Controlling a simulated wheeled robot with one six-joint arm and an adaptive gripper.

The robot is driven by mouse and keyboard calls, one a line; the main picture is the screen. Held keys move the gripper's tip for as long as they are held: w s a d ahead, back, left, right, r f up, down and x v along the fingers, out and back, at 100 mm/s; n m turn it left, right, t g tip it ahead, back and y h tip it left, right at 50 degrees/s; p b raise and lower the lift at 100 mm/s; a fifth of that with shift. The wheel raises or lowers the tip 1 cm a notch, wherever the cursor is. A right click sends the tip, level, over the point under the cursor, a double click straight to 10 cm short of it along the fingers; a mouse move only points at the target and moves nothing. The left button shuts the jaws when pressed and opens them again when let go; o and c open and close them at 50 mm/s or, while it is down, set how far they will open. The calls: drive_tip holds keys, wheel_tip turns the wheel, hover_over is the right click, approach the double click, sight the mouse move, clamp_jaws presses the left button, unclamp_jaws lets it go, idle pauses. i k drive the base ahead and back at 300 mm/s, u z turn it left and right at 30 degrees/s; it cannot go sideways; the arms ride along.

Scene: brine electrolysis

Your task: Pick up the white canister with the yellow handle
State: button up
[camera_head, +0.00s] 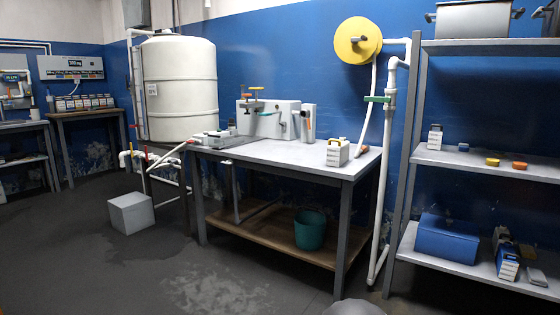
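A small white canister (338,154) with a yellow handle on top stands upright near the right end of the grey worktable (285,150). A small orange-red item lies just to its right on the tabletop. Another white canister (435,138) with a dark top stands on the middle level of the right shelf. My gripper is not in view, so its distance to the canister and its opening do not show.
A white machine (268,118) stands at the table's back. A green bucket (310,229) sits on the lower shelf. White pipes (384,170) rise between table and metal shelf (490,165). A white block (131,213) sits on the floor. The floor (220,285) before the table is mostly clear.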

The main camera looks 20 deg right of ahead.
sight(337, 152)
drive_tip(key=u, duration=0.5)
drive_tip(key=k, duration=0.7)
drive_tip(key=u, duration=0.6)
drive_tip(key=i, duration=1.7)
drive_tip(key=z, duration=0.4)
drive_tip(key=i, duration=1.8)
drive_tip(key=z, duration=1.25)
drive_tip(key=i, duration=1.05)
drive_tip(key=z, duration=1.1)
